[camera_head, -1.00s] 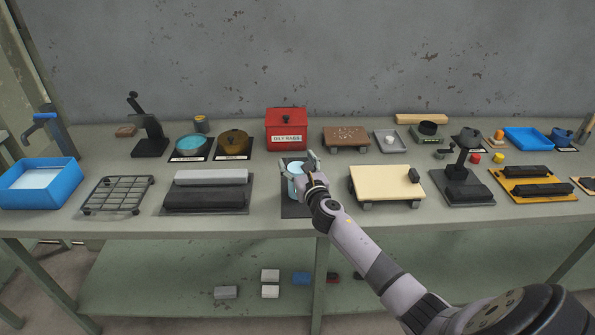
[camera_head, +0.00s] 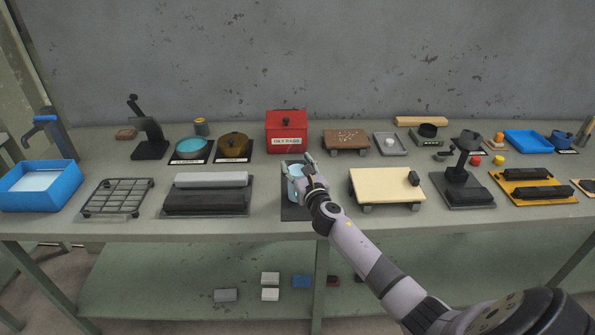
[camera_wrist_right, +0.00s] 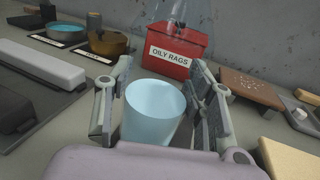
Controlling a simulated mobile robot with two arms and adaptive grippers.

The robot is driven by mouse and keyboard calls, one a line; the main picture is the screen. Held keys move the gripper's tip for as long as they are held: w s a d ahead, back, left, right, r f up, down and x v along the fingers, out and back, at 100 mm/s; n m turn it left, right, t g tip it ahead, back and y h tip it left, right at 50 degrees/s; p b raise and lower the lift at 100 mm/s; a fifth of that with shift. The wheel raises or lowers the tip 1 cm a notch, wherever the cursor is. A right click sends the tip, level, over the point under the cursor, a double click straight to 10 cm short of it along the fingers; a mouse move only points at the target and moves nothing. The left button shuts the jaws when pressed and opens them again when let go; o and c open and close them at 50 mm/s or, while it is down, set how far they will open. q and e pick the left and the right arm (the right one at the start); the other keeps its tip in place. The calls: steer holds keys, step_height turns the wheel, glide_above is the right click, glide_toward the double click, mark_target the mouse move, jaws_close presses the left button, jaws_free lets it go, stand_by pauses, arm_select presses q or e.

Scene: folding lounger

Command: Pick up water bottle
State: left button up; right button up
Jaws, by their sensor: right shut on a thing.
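A pale blue, open-topped vessel, taken here as the water bottle (camera_head: 293,186), stands upright on a dark mat (camera_head: 296,212) near the table's front. It also shows in the right wrist view (camera_wrist_right: 152,108) between the two fingers. My right gripper (camera_head: 299,165) is shut on it from the front right, with one finger on each side. The fingers and wrist hide part of the vessel in the head view. No lift off the mat is visible. My left gripper is not in view.
A red OILY RAGS box (camera_head: 286,136) stands behind the vessel. A cream board (camera_head: 385,186) is close on the right. Whetstone-like blocks (camera_head: 207,192) lie on the left. A blue bin (camera_head: 40,190) is at far left.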

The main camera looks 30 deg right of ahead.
mark_target(299, 144)
steer(key=shift+r, duration=0.2)
step_height(299, 144, up, 8)
steer(key=p, duration=0.3)
step_height(299, 144, up, 12)
steer(key=p, duration=0.1)
steer(key=shift+f, duration=0.15)
stand_by(0.8)
